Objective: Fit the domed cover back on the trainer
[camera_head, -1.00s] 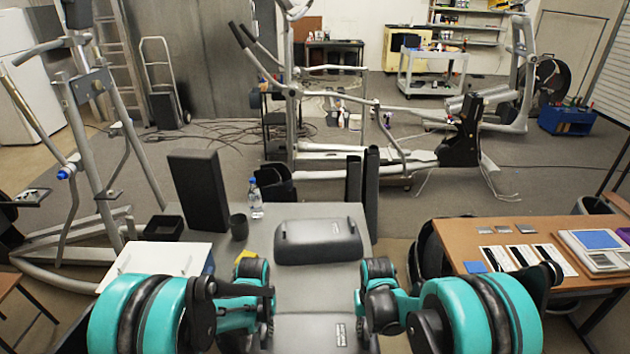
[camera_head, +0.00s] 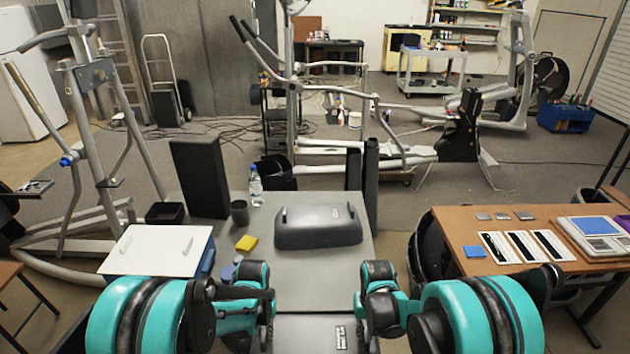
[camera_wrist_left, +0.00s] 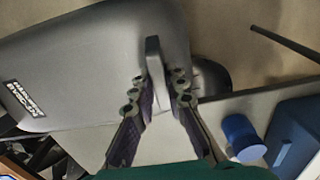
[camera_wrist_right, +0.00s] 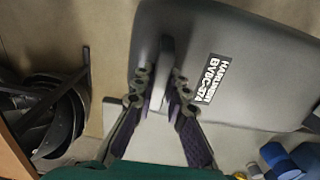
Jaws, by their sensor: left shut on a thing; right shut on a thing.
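A flat-faced grey cover with a white-on-black label (camera_head: 316,333) is at the bottom of the head view, between my arms. My left gripper (camera_wrist_left: 156,78) is shut on the upright handle at one end of it, in the left wrist view. My right gripper (camera_wrist_right: 160,82) is shut on the handle at its other end, in the right wrist view. A second grey cover, domed, with two small handles (camera_head: 318,232), rests on the grey table. The grey-framed trainer (camera_head: 350,155) stands beyond the table, with a black housing (camera_head: 462,135) at its right end.
A white-lidded box (camera_head: 155,250) is at left; a brown table (camera_head: 450,225) is at right.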

